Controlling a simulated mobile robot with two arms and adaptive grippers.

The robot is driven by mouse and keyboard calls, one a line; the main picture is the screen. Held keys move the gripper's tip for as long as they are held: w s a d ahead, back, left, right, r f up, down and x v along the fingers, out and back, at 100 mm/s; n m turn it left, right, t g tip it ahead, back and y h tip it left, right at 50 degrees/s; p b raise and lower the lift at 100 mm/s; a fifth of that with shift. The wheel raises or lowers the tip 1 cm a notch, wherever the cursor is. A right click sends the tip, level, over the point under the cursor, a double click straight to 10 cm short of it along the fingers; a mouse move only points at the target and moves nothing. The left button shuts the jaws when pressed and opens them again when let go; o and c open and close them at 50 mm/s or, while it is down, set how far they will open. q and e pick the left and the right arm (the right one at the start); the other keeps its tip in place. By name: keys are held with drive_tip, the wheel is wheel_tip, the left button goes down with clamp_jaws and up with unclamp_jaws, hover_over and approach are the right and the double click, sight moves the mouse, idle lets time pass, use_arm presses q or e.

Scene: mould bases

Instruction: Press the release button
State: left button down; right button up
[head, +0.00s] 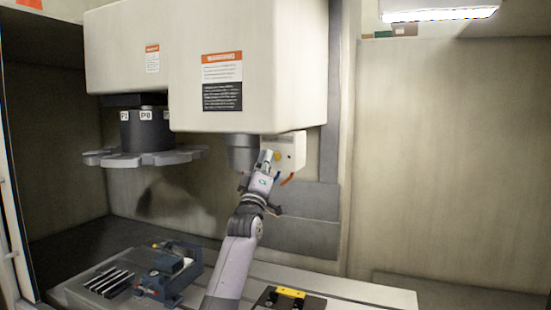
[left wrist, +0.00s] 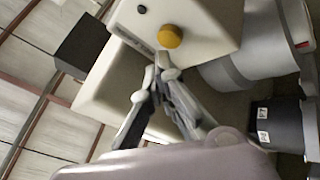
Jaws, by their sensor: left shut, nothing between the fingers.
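The release button is a round yellow-orange knob (left wrist: 170,37) on a white box (left wrist: 205,18) in the left wrist view. In the head view the white box (head: 296,150) sits beside the grey spindle (head: 242,152), under the machine's head, with the button (head: 277,156) on its face. My left gripper (head: 266,158) is raised to this box, its fingers shut and empty. In the left wrist view its fingertips (left wrist: 162,62) appear just below the button; I cannot tell whether they touch it. My right gripper is not in view.
A round tool carousel (head: 145,158) hangs at the left. A blue-grey vise (head: 170,273) and a rack of dark slotted parts (head: 108,280) lie on the machine table below. A dark fixture with a yellow part (head: 290,293) is at the front. The right side is open.

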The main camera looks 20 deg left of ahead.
use_arm(q)
drive_tip(key=shift+w, duration=0.35)
drive_tip(key=shift+w, duration=0.35)
idle(0.6)
drive_tip(key=shift+s, duration=0.8)
drive_tip(key=shift+s+d+p, duration=0.15)
drive_tip(key=shift+s+p, duration=0.15)
drive_tip(key=shift+s, duration=2.2)
